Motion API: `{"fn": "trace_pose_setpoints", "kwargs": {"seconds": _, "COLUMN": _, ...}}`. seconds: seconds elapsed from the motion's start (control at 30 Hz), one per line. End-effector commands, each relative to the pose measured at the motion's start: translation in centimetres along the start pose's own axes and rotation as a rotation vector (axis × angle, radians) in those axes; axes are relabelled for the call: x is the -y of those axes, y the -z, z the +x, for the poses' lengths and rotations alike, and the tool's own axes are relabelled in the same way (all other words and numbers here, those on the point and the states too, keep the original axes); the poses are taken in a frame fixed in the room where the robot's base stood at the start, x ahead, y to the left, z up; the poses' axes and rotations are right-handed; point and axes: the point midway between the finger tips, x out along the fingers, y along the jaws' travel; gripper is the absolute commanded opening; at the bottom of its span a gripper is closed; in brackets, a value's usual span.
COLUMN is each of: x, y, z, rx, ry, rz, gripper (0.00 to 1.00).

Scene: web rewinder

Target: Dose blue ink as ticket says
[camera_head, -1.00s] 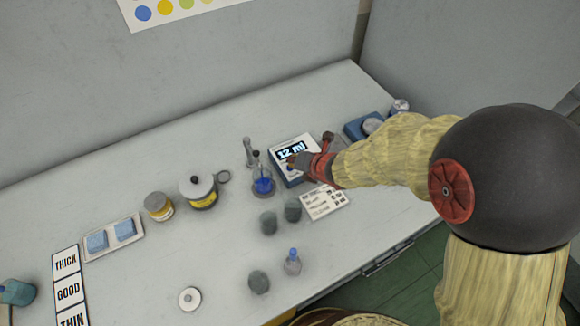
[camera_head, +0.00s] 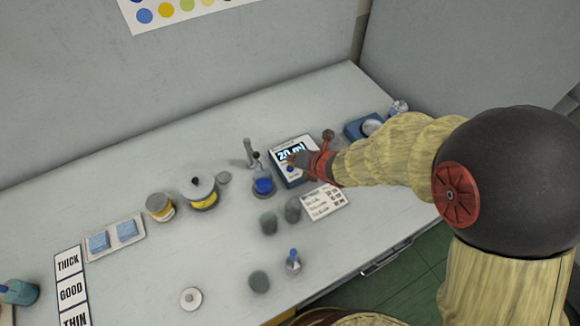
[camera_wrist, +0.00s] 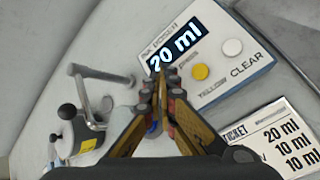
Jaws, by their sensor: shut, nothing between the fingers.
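The dosing unit (camera_head: 290,182) stands at the back of the bench, and its display (camera_head: 289,155) reads 20 ml. In the wrist view the display (camera_wrist: 175,46) also shows 20 ml, with a yellow button (camera_wrist: 200,71) and a white CLEAR button (camera_wrist: 232,47) beside it. My gripper (camera_wrist: 161,78) is shut and empty, its tips over the unit's lower panel by the display; whether they touch is unclear. A glass vessel (camera_head: 263,187) with blue ink stands just left of the unit. The ticket (camera_head: 325,203) lies in front; in the wrist view the ticket (camera_wrist: 268,140) shows 20, 10 and 10 ml.
Dark cups (camera_head: 268,223) and a small blue-topped bottle (camera_head: 293,263) stand in front. A THICK/GOOD/THIN card (camera_head: 71,290) lies far left.

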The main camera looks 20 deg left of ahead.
Motion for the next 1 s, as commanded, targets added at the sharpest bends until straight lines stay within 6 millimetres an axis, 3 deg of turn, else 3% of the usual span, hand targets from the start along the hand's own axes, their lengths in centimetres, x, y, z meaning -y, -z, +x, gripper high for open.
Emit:
{"fn": "trace_pose_setpoints", "kwargs": {"seconds": 0.7, "x": -2.5, "y": -2.5, "z": -3.5, "rx": 0.000, "ry": 0.000, "rz": -0.001, "gripper": 0.00}}
{"fn": "trace_pose_setpoints", "kwargs": {"seconds": 1.0, "x": -2.5, "y": -2.5, "z": -3.5, "rx": 0.000, "ry": 0.000, "rz": 0.000, "gripper": 0.00}}
